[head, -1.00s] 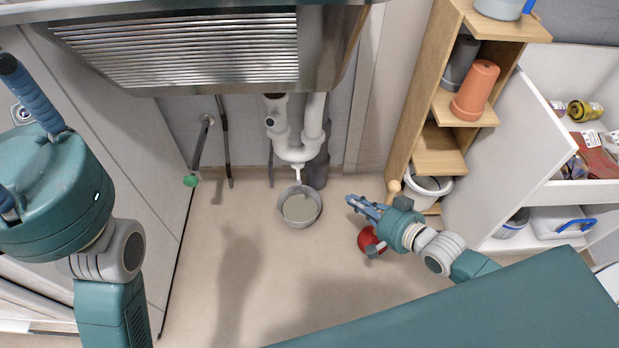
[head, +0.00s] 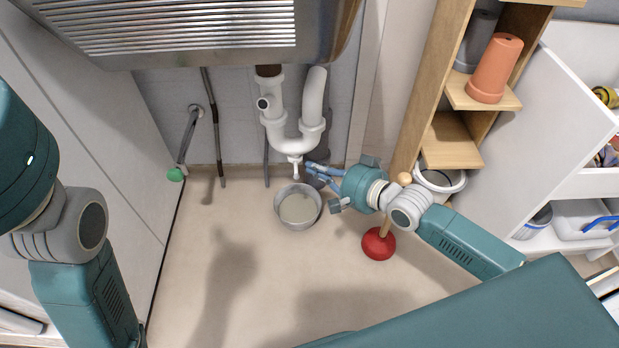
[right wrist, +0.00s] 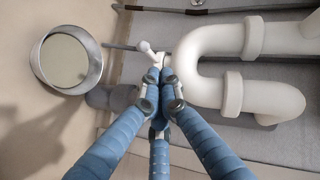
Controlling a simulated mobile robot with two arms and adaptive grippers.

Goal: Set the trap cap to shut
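The white trap cap (head: 295,162) hangs under the bend of the white drain trap (head: 297,140) in the head view. The right wrist view shows it as a small T-shaped piece (right wrist: 152,52) just beyond my fingertips. My right gripper (head: 310,170) reaches in from the right, its blue fingers close beside the cap. In the right wrist view its fingertips (right wrist: 160,77) lie close together at the cap's near end. Contact and grip are unclear. My left gripper's fingers are outside the head view; only part of that arm shows at the left.
A grey metal bowl (head: 277,213) stands on the floor below the trap. A red plunger (head: 378,246) stands under my right arm. A wooden shelf (head: 452,142) with pots stands at the right. A green-ended pipe (head: 176,174) is at the left. The front floor is clear.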

